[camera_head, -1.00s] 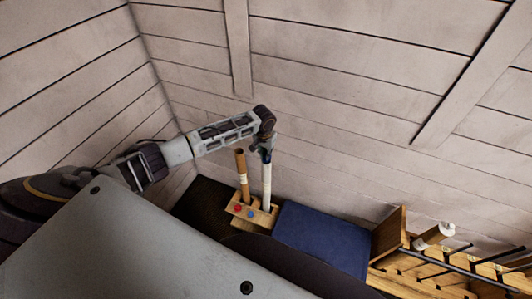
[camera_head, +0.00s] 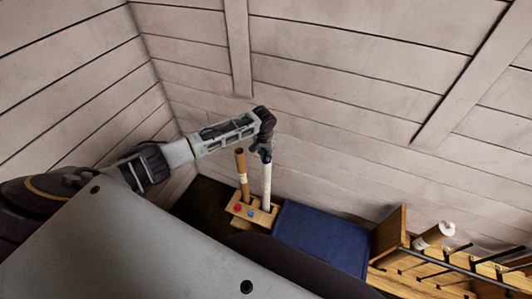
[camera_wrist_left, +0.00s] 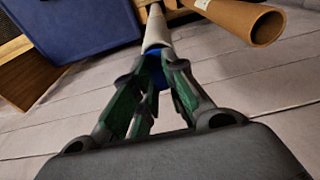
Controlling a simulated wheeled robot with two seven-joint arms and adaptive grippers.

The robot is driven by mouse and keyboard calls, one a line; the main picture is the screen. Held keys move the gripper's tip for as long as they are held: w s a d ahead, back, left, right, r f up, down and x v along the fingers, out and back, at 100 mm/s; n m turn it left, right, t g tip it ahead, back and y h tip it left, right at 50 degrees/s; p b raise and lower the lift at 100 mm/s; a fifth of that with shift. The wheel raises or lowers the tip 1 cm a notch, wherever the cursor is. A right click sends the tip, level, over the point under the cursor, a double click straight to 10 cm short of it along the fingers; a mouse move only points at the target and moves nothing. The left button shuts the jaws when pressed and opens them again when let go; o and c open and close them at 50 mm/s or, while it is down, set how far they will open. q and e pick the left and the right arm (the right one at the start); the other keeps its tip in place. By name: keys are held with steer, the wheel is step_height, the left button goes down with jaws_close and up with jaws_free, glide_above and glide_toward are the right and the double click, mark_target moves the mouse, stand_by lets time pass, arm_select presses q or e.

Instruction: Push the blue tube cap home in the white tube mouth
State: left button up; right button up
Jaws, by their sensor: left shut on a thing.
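The white tube (camera_head: 266,186) stands upright in a wooden block (camera_head: 262,219). My left gripper (camera_head: 265,155) points down at its top end. In the left wrist view, the gripper (camera_wrist_left: 154,88) is shut on the blue tube cap (camera_wrist_left: 155,82), which shows between the green-padded fingers. The white tube (camera_wrist_left: 157,30) runs away from the cap, in line with it. The cap is at the tube mouth, but the fingers hide the seam, so I cannot tell how deep it sits. My right gripper is not in view.
A brown tube (camera_head: 242,175) stands close left of the white tube, in the same block; its open mouth (camera_wrist_left: 266,27) is near the gripper. A blue box or mat (camera_head: 320,240) lies to the right. A wooden rack with dark rods (camera_head: 440,262) is farther right. A plank wall stands behind.

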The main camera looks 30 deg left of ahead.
arm_select(q)
steer(key=shift+f, duration=1.25)
stand_by(0.3)
steer(key=o, duration=0.8)
steer(key=shift+o, duration=0.2)
steer(key=shift+r, duration=0.15)
step_height(320, 180, up, 12)
steer(key=s, duration=0.1)
steer(key=shift+s, duration=0.25)
steer(key=shift+d+f, duration=0.1)
steer(key=shift+f, duration=0.1)
stand_by(0.9)
